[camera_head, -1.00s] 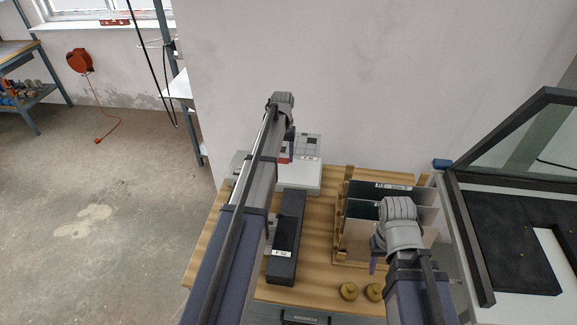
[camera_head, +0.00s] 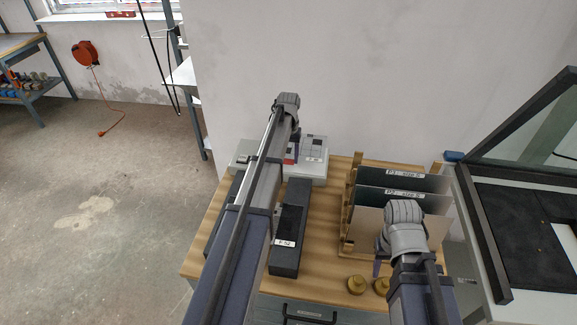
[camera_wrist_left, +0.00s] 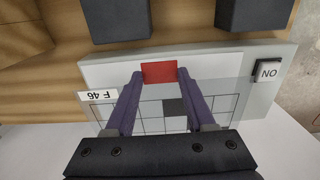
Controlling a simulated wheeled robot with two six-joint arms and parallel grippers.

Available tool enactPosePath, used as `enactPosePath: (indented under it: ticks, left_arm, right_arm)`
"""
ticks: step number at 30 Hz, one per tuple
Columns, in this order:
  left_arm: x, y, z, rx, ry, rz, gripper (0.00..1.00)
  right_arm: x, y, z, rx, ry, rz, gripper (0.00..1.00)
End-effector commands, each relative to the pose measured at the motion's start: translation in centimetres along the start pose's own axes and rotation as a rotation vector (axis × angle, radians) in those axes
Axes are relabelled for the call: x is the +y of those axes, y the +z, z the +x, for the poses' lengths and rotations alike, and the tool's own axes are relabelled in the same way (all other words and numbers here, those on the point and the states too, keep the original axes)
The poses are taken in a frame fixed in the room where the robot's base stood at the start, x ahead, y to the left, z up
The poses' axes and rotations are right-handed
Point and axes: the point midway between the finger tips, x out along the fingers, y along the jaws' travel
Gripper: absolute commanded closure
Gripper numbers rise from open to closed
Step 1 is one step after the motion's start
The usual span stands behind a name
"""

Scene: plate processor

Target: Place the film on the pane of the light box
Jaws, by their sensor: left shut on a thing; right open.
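The film is a clear sheet with a dark grid, an "F 46" label and a red tab. In the left wrist view the film (camera_wrist_left: 150,125) lies over the light box; I cannot tell whether it touches the pane. My left gripper (camera_wrist_left: 160,78) is shut on the film at its red tab. In the head view the film (camera_head: 313,146) shows beyond my left gripper (camera_head: 291,152), above the white light box (camera_head: 312,172). My right gripper (camera_head: 380,265) is open and empty near the plate rack.
A long dark box (camera_head: 287,235) lies on the wooden bench (camera_head: 322,230) before the light box. A wooden rack (camera_head: 349,205) holds upright plates. Brass knobs (camera_head: 357,284) stand at the front edge. A glass-lidded unit (camera_head: 520,210) is at the right.

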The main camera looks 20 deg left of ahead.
Motion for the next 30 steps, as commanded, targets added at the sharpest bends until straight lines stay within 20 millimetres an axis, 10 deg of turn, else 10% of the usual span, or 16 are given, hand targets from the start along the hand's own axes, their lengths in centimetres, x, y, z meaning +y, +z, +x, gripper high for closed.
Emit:
enactPosePath:
  ticks: [8,30]
  left_arm:
    - [0.0,0.0,3.5,0.0,0.0,0.0,1.0]
    - [0.0,0.0,4.7,0.0,0.0,0.0,1.0]
  right_arm:
    - [-0.3,-0.2,3.5,0.0,0.0,0.0,0.5]
    - [-0.4,-0.3,4.6,0.0,0.0,0.0,0.5]
